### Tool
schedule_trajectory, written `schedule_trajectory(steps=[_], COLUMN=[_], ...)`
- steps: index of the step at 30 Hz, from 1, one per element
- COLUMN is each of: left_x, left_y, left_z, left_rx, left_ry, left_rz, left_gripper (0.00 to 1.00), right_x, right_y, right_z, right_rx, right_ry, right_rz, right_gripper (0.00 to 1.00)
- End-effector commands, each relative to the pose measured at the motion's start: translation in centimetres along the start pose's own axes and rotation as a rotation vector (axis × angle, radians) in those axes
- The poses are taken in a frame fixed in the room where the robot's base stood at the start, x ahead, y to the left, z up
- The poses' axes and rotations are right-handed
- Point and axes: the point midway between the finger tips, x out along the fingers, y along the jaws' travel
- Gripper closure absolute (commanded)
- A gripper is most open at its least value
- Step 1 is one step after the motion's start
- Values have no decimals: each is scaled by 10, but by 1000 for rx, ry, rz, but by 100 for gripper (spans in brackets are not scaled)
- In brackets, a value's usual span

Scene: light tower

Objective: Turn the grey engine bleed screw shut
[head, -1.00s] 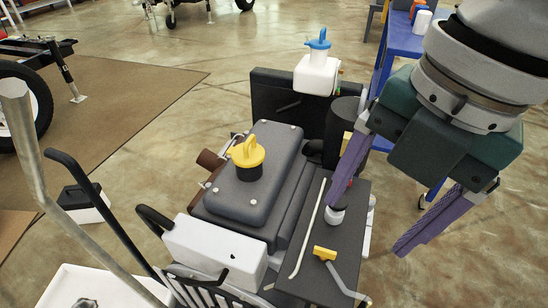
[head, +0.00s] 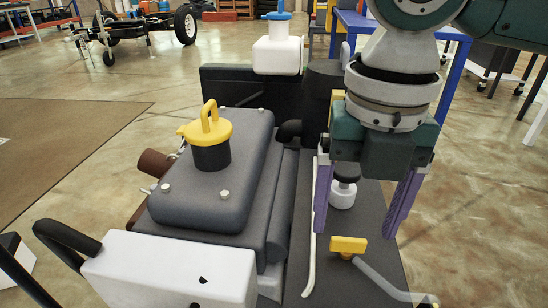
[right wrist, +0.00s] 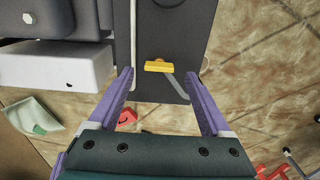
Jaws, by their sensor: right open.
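I cannot pick out the grey bleed screw for certain. The engine has a dark grey cover (head: 205,205) with small pale bolt heads and a yellow-handled cap (head: 207,135). My right gripper (head: 356,232) is open and empty, pointing down over the dark panel (head: 375,275) right of the cover. A white knob with a black top (head: 343,192) shows between its purple fingers in the head view. A yellow handle with a grey lever (head: 348,245) lies near the fingertips; it also shows ahead between the fingers in the right wrist view (right wrist: 158,66). My left gripper is not in view.
A pale rod (head: 311,250) runs along the panel beside the left finger. A white tank with a blue cap (head: 277,52) stands behind the engine. A white box (head: 165,272) is at the front left. A blue table (head: 400,42) stands behind the arm. Floor to the right is open.

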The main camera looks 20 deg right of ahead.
Motion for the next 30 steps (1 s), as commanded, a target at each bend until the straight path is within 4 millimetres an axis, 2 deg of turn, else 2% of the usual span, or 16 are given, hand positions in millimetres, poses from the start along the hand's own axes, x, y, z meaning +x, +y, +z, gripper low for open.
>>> schedule_trajectory(steps=[1, 6, 16, 30], left_x=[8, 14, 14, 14], left_y=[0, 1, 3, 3], left_z=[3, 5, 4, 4], left_rx=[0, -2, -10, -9], left_ry=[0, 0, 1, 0], left_rz=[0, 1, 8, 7], left_gripper=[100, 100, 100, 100], right_x=[13, 27, 29, 28], right_y=[0, 0, 0, 0], right_z=[-1, 0, 0, 0], right_rx=[0, -1, -1, 0], right_ry=[2, 1, 0, 0], right_rz=[-1, 0, 0, 0], right_gripper=[18, 18, 19, 72])
